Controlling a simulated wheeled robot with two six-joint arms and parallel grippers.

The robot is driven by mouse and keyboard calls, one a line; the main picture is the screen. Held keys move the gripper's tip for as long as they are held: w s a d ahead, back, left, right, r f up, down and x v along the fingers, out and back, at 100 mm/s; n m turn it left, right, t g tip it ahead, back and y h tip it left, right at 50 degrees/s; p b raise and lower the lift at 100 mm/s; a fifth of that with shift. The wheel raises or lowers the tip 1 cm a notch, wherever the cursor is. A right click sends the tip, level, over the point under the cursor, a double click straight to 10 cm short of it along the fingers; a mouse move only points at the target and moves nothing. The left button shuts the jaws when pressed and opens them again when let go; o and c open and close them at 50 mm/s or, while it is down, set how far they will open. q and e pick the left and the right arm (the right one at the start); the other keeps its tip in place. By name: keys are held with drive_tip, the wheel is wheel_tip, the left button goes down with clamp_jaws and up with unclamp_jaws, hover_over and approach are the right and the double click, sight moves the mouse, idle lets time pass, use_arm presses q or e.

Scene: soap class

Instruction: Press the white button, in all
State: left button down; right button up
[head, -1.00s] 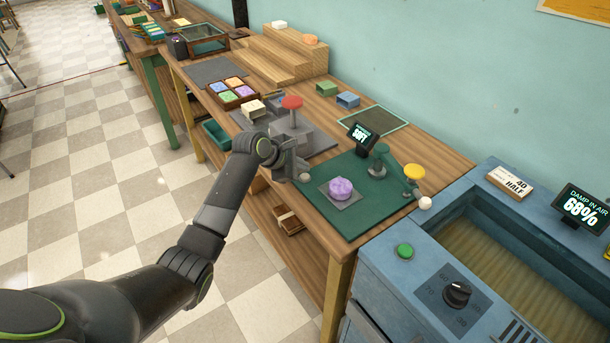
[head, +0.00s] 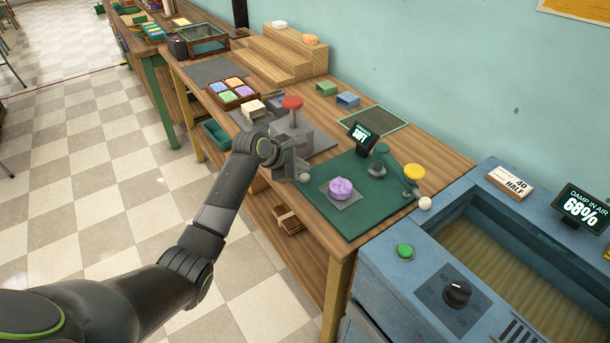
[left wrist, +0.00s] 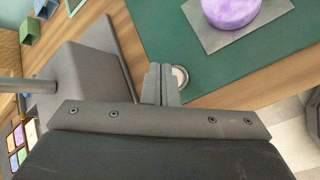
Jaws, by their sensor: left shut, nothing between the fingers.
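A small white button (head: 304,177) is at the front left edge of the green mat (head: 352,222). My left gripper (head: 296,172) is right beside it, pointing down. In the left wrist view, the shut, empty fingers (left wrist: 160,84) partly cover the round white button (left wrist: 181,75). I cannot tell whether the fingers touch it or how far it is pressed. My right gripper is not in view.
A purple soap (head: 341,188) lies on a grey pad on the mat. A grey press with a red top (head: 292,103) stands close behind my left gripper. A small display (head: 363,139), a yellow-topped post (head: 414,172) and a blue basin unit (head: 440,245) are to the right.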

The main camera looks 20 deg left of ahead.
sight(301, 178)
use_arm(q)
drive_tip(key=shift+f+p, duration=0.25)
drive_tip(key=shift+p, duration=0.15)
drive_tip(key=shift+f, duration=0.2)
drive_tip(key=shift+f, duration=0.55)
idle(0.8)
drive_tip(key=shift+r, duration=0.1)
drive_tip(key=shift+r+p, duration=0.85)
drive_tip(key=shift+p, duration=0.6)
wheel_tip(301, 178, up, 5)
drive_tip(key=p, duration=0.6)
drive_tip(key=shift+r, duration=0.1)
